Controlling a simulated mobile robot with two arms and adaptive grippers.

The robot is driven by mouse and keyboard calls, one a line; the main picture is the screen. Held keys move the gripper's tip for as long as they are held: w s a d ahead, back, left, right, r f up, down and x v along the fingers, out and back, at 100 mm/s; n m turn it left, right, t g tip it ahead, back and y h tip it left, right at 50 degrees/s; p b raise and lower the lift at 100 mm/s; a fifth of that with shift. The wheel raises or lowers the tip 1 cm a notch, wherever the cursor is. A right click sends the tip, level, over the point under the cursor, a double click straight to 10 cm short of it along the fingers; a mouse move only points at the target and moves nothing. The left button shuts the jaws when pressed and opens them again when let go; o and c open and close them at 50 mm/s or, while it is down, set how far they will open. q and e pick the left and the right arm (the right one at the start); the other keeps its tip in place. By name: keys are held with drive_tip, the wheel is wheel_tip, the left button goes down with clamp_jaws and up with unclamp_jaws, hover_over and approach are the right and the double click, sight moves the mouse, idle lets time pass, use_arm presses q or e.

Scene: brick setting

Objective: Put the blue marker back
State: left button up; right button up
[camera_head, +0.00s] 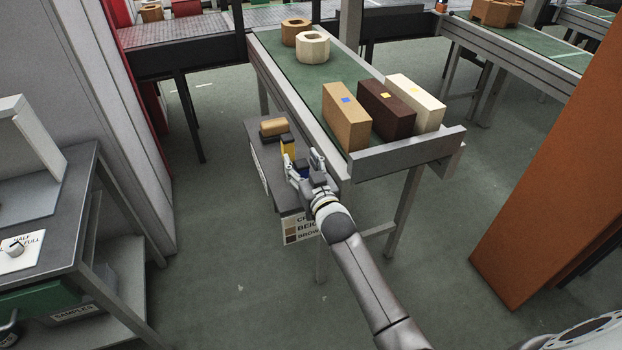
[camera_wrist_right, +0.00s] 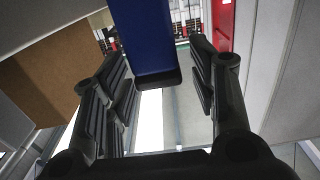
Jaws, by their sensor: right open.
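The blue marker (camera_wrist_right: 142,35) hangs into the right wrist view from the top, its dark end between my finger pads. A gap shows on each side, so the pads do not appear to touch it. My right gripper (camera_head: 305,165) is open at the small side shelf (camera_head: 262,152) by the conveyor. It also shows in the right wrist view (camera_wrist_right: 160,88). In the head view my fingers cover that spot and I cannot make out the blue marker clearly. A yellow item (camera_head: 288,146) stands just behind my fingers. My left gripper is not in view.
A tan block (camera_head: 273,127) lies on the shelf's far part. The conveyor (camera_head: 318,85) carries a tan brick (camera_head: 345,117), a dark brown brick (camera_head: 387,110) and a cream brick (camera_head: 417,103). Its metal end plate (camera_head: 405,155) is right of my gripper. Open floor (camera_head: 230,260) lies left.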

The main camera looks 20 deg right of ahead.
drive_tip(key=s, duration=1.1)
drive_tip(key=shift+s+d, duration=0.2)
drive_tip(key=s+f+g, duration=0.3)
drive_tip(key=s+f, duration=0.3)
drive_tip(key=f, duration=0.7)
drive_tip(key=s+f+n+g, duration=0.1)
drive_tip(key=s+f+g, duration=0.3)
drive_tip(key=f, duration=0.8)
drive_tip(key=s+f+g, duration=0.2)
drive_tip(key=s+f, duration=0.5)
drive_tip(key=f, duration=0.6)
drive_tip(key=s+d+f+g, duration=0.1)
drive_tip(key=s+f, duration=0.4)
drive_tip(key=s, duration=0.5)
drive_tip(key=s+d+f+g, duration=0.1)
drive_tip(key=s+f+g, duration=0.3)
drive_tip(key=s, duration=0.7)
drive_tip(key=s+d+f+n+g, duration=0.1)
drive_tip(key=s+f+g, duration=0.2)
drive_tip(key=s+f, duration=0.4)
drive_tip(key=s, duration=0.3)
drive_tip(key=shift+s+h, duration=0.3)
drive_tip(key=shift+d, duration=0.1)
